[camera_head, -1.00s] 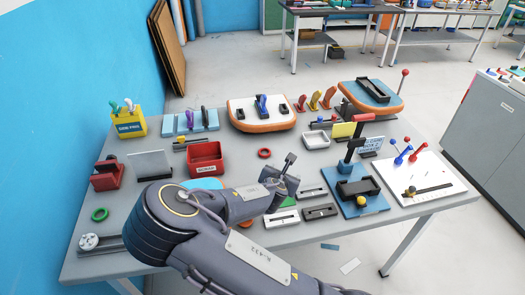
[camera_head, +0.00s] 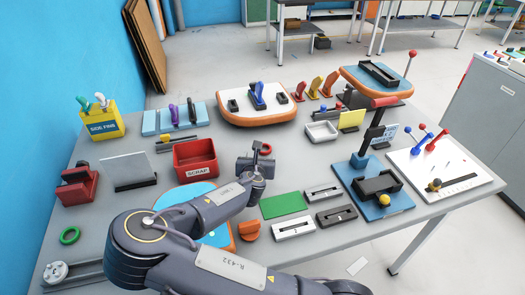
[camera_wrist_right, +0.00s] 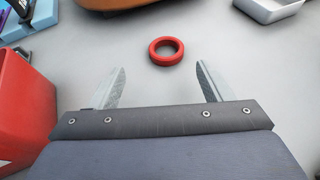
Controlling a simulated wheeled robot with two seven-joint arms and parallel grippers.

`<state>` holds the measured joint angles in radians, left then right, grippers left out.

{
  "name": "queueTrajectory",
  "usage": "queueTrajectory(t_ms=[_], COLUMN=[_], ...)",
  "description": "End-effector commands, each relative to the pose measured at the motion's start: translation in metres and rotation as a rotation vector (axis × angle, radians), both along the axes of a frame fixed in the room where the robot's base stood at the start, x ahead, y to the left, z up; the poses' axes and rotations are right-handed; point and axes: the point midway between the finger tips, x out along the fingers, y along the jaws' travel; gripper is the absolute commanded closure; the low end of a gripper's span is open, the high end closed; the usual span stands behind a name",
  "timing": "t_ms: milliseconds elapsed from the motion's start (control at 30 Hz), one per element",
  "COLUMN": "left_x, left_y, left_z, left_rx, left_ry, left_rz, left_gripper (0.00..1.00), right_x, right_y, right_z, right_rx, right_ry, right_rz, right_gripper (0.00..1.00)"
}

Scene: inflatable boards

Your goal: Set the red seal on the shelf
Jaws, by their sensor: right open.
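The red seal (camera_head: 267,148) is a small ring lying flat on the grey table. In the right wrist view the red seal (camera_wrist_right: 166,62) lies just beyond the fingertips, roughly centred between them. My right gripper (camera_head: 259,152) is right in front of the seal in the head view and partly overlaps it. In the wrist view my right gripper (camera_wrist_right: 162,72) is open, with its two fingers wide apart and nothing between them. My left gripper is out of view. I cannot tell for sure which thing is the shelf.
A red SCRAP bin (camera_head: 195,158) stands close to the left of the gripper. A white tray (camera_head: 321,131) is to the right, and an orange-edged board (camera_head: 258,119) lies behind. A green ring (camera_head: 69,236) lies at the left. Slotted blocks (camera_head: 294,228) and a blue stand (camera_head: 352,172) are at the right.

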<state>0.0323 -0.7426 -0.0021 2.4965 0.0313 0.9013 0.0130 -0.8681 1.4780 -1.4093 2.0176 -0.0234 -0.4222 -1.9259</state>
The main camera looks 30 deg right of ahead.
Motion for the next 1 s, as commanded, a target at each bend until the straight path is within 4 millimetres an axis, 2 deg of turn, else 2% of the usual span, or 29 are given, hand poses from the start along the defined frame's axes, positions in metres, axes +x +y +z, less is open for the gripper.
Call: queueTrajectory(t_ms=[333, 500, 733, 767, 1000], left_x=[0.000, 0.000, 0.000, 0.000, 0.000], left_y=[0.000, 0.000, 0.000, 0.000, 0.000], left_z=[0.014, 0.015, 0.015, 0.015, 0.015], left_rx=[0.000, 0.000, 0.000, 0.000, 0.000], left_ry=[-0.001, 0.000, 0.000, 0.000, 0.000], left_rz=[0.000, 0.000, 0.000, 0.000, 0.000], left_gripper=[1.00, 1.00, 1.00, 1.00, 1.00], right_x=[0.029, 0.043, 0.044, 0.044, 0.044], right_y=[-0.035, -0.042, -0.043, -0.043, -0.043], right_z=[-0.013, -0.021, -0.023, -0.023, -0.022], right_rx=[0.002, 0.001, 0.001, 0.000, 0.000], right_ry=[0.001, -0.001, -0.001, 0.000, 0.000], right_rz=[-0.004, -0.002, 0.000, -0.001, -0.001], right_gripper=[0.28, 0.28, 0.28, 0.29, 0.61])
